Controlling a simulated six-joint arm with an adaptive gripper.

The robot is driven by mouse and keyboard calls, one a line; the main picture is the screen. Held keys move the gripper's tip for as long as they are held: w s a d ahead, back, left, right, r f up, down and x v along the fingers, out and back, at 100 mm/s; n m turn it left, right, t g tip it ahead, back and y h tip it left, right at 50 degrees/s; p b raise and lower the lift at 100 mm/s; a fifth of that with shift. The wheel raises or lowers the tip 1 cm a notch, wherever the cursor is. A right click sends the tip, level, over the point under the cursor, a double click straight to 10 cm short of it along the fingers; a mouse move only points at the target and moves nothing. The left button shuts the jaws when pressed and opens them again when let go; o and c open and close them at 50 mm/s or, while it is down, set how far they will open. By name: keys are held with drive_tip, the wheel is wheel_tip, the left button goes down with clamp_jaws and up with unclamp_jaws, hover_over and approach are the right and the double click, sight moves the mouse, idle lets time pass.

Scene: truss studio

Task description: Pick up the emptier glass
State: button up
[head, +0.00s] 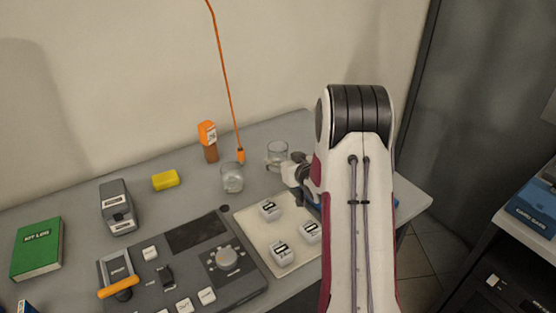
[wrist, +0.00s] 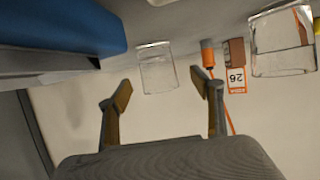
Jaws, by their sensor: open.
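Two clear glasses stand upright on the grey table. One glass (head: 232,178) is left of my gripper in the head view; it shows large at upper right in the wrist view (wrist: 283,50). The other glass (head: 278,151) is farther back, beside my gripper (head: 272,166); it shows in the wrist view (wrist: 157,70), just beyond and between my fingertips (wrist: 161,88). My gripper is open and empty, apart from both glasses as far as I can see. The wrist picture is upside down. The liquid levels are hard to tell.
A yellow block (head: 165,180) lies to the left. A control panel (head: 190,262) and a pale tray (head: 251,224) with several labelled blocks are in front. The wall is close behind.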

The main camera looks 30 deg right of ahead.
drive_tip(key=shift+w+d+f, duration=0.1)
drive_tip(key=shift+w+f, duration=0.1)
drive_tip(key=shift+w, duration=0.2)
drive_tip(key=shift+x, duration=2.6)
drive_tip(key=shift+d, duration=0.2)
drive_tip(key=shift+r, duration=0.1)
drive_tip(key=c, duration=1.5)
